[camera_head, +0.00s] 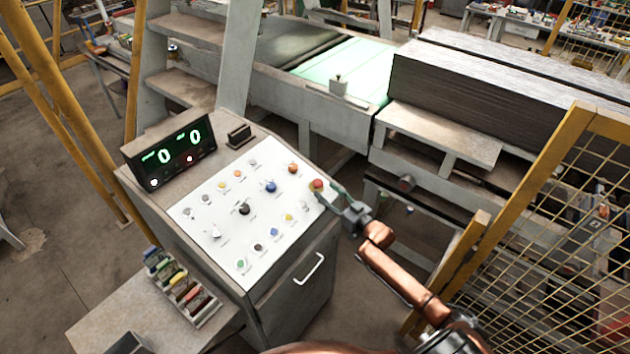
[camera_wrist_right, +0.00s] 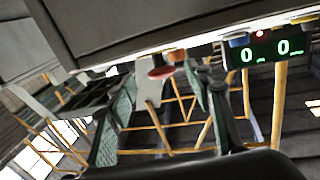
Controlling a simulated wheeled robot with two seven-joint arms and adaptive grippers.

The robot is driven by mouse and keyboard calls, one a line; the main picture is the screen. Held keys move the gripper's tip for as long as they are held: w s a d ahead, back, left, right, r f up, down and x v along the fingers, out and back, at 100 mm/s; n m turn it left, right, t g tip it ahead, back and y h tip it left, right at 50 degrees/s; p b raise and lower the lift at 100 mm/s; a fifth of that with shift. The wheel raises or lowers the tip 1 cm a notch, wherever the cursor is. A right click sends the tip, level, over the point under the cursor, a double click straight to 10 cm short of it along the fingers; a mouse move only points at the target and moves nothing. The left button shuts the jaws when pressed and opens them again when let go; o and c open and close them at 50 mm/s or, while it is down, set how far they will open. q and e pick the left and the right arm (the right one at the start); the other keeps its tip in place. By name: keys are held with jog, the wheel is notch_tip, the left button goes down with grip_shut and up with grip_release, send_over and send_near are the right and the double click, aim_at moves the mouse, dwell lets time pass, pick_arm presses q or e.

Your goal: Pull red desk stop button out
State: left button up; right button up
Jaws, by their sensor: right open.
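The red stop button (camera_head: 317,184) sits at the right edge of the white panel (camera_head: 204,236) on the grey control desk (camera_head: 320,252). In the right wrist view the red button (camera_wrist_right: 161,72) shows ahead, between the two green-padded fingers. My right gripper (camera_head: 325,193) is open, with its fingertips at the button from the right side. The fingers stand on either side of it with gaps visible in the wrist view; contact cannot be made out. My left gripper is not in view.
An orange button (camera_head: 292,168) and several other coloured knobs are close by on the panel. A display box (camera_head: 168,152) reads 0 and 0. A yellow mesh fence (camera_head: 560,230) stands right of my right arm. A rack of coloured items (camera_head: 182,288) lies at lower left.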

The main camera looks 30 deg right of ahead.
aim_at(318, 184)
jog(key=shift+w+a+r, duration=0.15)
jog(key=shift+w+r, duration=0.2)
jog(key=shift+w, duration=0.1)
jog(key=w, duration=0.3)
jog(key=shift+w+a+f+p, duration=0.2)
jog(key=shift+w+a+p, duration=0.1)
jog(key=shift+w+a, duration=0.1)
jog(key=shift+w, duration=0.3)
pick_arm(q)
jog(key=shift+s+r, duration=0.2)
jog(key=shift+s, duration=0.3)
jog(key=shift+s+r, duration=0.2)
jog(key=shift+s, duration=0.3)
pick_arm(e)
jog(key=shift+s+r, duration=0.1)
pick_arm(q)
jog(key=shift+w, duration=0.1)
pick_arm(e)
jog(key=c, duration=0.3)
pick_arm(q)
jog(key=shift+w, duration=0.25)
pick_arm(e)
grip_shut()
